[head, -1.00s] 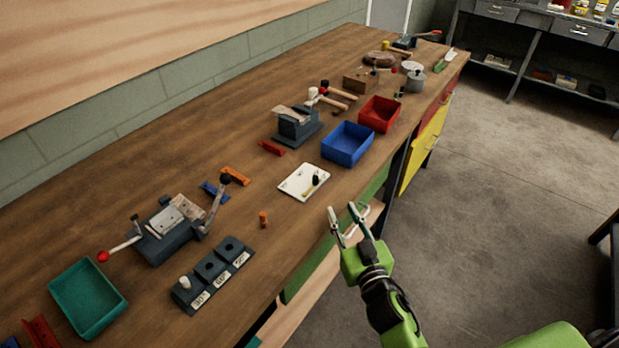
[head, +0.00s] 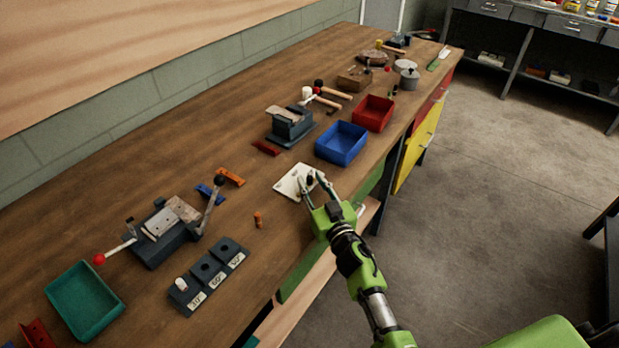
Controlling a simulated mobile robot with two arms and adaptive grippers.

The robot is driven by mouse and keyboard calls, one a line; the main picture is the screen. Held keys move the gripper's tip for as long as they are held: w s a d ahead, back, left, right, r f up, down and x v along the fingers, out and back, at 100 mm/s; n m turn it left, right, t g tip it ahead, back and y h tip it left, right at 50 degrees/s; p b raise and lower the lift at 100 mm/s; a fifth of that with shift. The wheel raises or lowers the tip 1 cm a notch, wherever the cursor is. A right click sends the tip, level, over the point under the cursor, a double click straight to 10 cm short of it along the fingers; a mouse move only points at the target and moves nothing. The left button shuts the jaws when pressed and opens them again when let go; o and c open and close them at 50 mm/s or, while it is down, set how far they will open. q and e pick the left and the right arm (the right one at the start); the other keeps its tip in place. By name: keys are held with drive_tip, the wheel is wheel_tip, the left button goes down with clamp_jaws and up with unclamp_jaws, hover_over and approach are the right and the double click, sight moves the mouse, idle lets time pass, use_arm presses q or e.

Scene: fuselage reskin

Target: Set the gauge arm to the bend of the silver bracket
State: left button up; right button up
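The gauge is a white plate (head: 287,186) lying flat near the table's front edge. Its dark knob (head: 310,181) shows between my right gripper's fingers, and the gripper hides most of its arm. My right gripper (head: 311,177) is open, its fingers spread on either side of the knob; I cannot tell whether they touch it. Silver-grey metal pieces (head: 181,209) sit on the dark bending tool (head: 160,247) at the left; I cannot tell surely which is the silver bracket. My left gripper is not in view.
An angle block (head: 207,287) marked with degrees, holding a white peg, and an orange peg (head: 258,220) stand left of the plate. A blue bin (head: 341,157) and red bin (head: 373,126) stand beyond it. A green tray (head: 62,290) is far left.

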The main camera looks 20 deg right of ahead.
drive_tip(key=shift+w, duration=1.05)
clamp_jaws()
